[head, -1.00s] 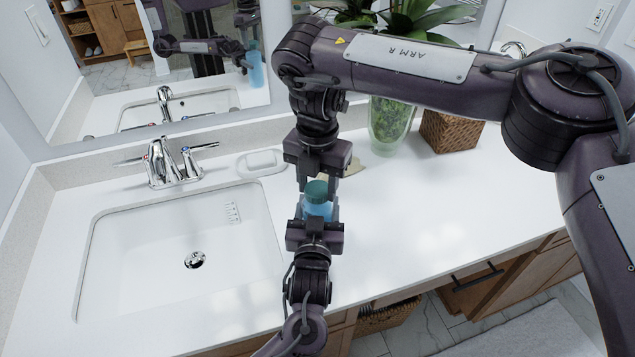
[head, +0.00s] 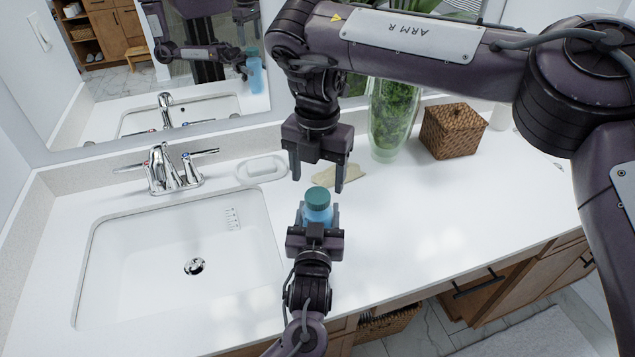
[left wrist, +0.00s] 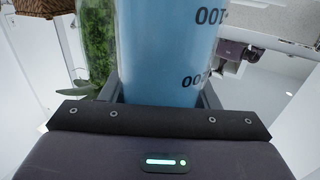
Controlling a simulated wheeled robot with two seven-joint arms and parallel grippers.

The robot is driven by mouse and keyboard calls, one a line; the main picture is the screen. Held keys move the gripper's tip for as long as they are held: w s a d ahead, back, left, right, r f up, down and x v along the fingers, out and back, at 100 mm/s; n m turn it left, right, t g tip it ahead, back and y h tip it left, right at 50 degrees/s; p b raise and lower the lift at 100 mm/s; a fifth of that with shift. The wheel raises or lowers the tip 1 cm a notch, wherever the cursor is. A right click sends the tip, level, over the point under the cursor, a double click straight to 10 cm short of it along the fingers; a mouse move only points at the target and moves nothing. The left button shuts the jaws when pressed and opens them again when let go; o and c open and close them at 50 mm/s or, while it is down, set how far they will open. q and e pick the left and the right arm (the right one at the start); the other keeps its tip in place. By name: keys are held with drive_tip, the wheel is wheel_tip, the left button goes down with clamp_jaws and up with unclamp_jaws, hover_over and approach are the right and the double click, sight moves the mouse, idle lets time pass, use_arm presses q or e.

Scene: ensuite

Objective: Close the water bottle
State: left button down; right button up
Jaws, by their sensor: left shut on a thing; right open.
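I cannot tell how tightly the cap sits. My left gripper (head: 318,222) is shut on the bottle's body from the front. The left wrist view shows the blue body with printed marks (left wrist: 170,50) between the fingers; the cap is out of that view. My right gripper (head: 317,185) is open and empty, pointing down just above and behind the cap, with its fingers apart from it.
The sink (head: 180,260) with its chrome faucet (head: 165,170) is at left. A soap dish (head: 262,169), a folded beige cloth (head: 343,177), a glass vase of greenery (head: 392,120) and a wicker box (head: 453,130) stand behind. The counter at right is clear.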

sight(318, 195)
drive_tip(key=shift+c, duration=0.3)
wheel_tip(318, 195, up, 3)
drive_tip(key=n, duration=0.2)
drive_tip(key=shift+r+n, duration=0.1)
drive_tip(key=shift+n, duration=0.3)
drive_tip(key=shift+c, duration=0.2)
drive_tip(key=shift+r+n, duration=0.25)
drive_tip(key=shift+n, duration=0.15)
drive_tip(key=shift+f, duration=0.1)
drive_tip(key=shift+f, duration=3.95)
drive_tip(key=c, duration=1)
drive_tip(key=o, duration=1.1)
